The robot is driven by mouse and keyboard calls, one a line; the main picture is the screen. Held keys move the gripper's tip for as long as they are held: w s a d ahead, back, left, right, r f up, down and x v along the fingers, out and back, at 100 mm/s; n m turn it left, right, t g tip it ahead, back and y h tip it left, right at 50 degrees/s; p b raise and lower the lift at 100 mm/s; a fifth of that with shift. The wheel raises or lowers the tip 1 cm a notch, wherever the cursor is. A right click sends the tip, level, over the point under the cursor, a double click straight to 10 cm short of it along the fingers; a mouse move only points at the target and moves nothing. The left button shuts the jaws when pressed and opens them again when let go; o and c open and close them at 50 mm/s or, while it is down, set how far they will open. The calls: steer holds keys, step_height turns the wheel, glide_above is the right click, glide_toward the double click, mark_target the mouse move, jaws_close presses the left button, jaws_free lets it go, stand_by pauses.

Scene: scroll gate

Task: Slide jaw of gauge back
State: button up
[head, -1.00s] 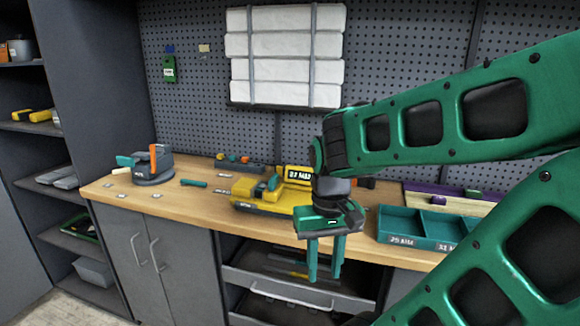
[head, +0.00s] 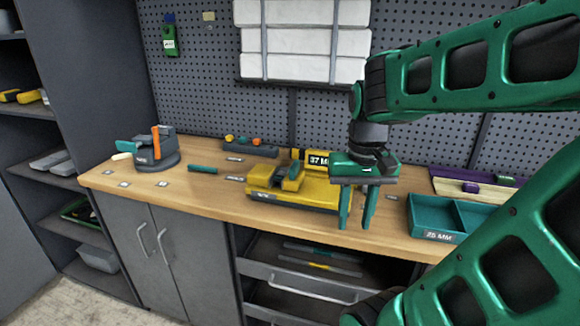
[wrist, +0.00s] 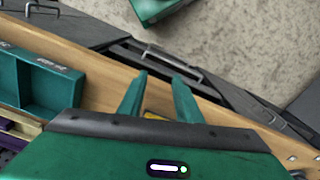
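My gripper (head: 355,222) is open and empty, fingers pointing down, at the right end of the gauge. I cannot tell whether it touches the gauge. In the wrist view the two green fingers (wrist: 159,78) stand apart, and a little yellow of the gauge (wrist: 154,115) shows between their bases.
A teal compartment tray (head: 432,236) stands right of my gripper on the wooden bench (head: 215,208). A grey fixture with an orange part (head: 155,152) stands at the left. A drawer (head: 305,282) is open below the bench front.

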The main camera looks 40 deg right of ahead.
mark_target(295, 164)
steer(key=w+d+r+m, duration=0.15)
steer(key=w+r, duration=0.45)
steer(key=w, duration=0.6)
steer(key=w+r+m, duration=0.2)
steer(key=w+r, duration=0.4)
steer(key=w, duration=0.6)
step_height(295, 164, down, 11)
steer(key=shift+w+d+r, duration=0.1)
steer(key=shift+w+d, duration=0.05)
jaws_close()
